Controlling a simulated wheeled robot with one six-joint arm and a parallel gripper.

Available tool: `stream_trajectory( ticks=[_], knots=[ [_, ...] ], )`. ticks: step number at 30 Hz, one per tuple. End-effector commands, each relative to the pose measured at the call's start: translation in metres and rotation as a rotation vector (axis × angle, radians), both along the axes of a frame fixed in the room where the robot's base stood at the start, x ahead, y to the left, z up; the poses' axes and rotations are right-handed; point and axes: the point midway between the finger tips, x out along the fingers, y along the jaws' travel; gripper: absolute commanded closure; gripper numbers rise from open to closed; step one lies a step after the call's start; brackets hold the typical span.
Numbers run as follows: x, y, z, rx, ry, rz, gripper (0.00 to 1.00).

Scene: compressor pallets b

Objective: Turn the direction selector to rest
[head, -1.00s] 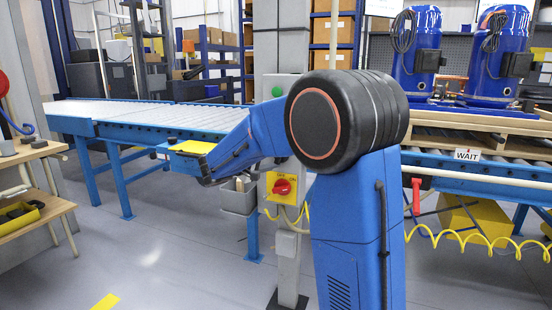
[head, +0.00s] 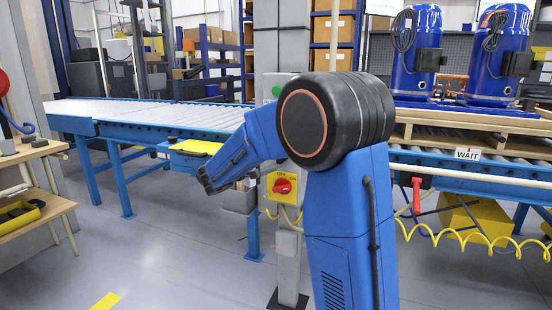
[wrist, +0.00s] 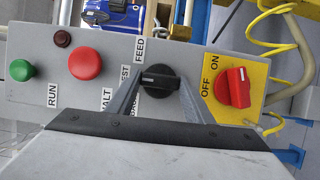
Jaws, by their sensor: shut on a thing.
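The direction selector (wrist: 160,79) is a black rotary knob on a grey control panel (wrist: 30,105) in the wrist view. Its grip bar lies about level in the picture, with the white mark at its left end. The mark points toward the middle label, which reads "EST" with its start hidden. The "FEED" label (wrist: 140,48) is above it, and a third label below is mostly covered by a finger. My gripper (wrist: 160,85) is shut on the selector, one finger on each side. In the head view my arm hides the gripper and the selector.
Beside the selector are a red button (wrist: 84,63), a green button (wrist: 21,70) and a small dark red lamp (wrist: 62,38). A red OFF/ON switch (wrist: 234,87) on a yellow plate sits close right of my gripper. Roller conveyors (head: 150,112) stand behind.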

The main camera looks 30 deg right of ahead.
Motion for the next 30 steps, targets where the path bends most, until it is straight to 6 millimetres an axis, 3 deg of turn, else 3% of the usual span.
stream_trajectory(
  ticks=[2, 3, 5, 17, 30],
  knots=[
    [0.0, 0.001, -0.001, 0.002, 0.001, 0.001, 0.76],
    [0.0, 0.001, -0.001, 0.002, 0.001, 0.001, 0.44],
    [0.0, 0.001, -0.001, 0.002, 0.001, 0.001, 0.34],
    [-0.001, 0.006, 0.0, 0.001, -0.001, 0.001, 0.34],
    [-0.02, 0.076, 0.0, 0.001, -0.001, 0.004, 0.34]
  ],
)
